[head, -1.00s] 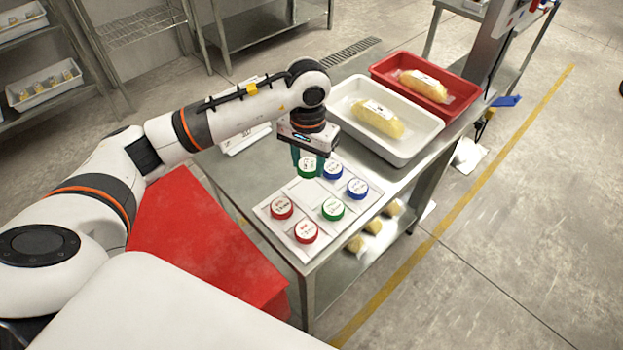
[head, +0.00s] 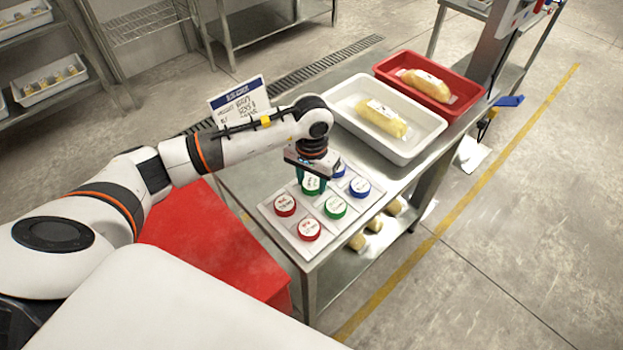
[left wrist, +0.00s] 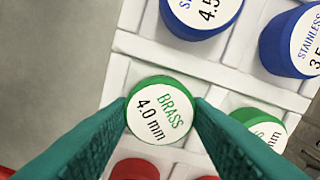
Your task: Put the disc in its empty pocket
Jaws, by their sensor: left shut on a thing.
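The held disc is green with a white label reading "BRASS 4.0 mm" (left wrist: 160,110); it also shows in the head view (head: 312,186). My left gripper (left wrist: 162,106) is shut on its sides, with one teal finger on each side. In the head view the gripper (head: 311,182) points down over the white pocket tray (head: 310,208). The disc is over the tray's back-left part, between a red disc (head: 284,205) and a blue disc (head: 338,169). It covers the pocket area below; I cannot tell whether it touches the tray. My right gripper is not in view.
Other discs in the tray are a second blue (head: 360,187), a second green (head: 335,207) and a second red (head: 309,229). A white tub (head: 425,151) and a red tub (head: 466,107), each with a wrapped yellow item, stand behind. A sign (head: 238,101) stands at the back left.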

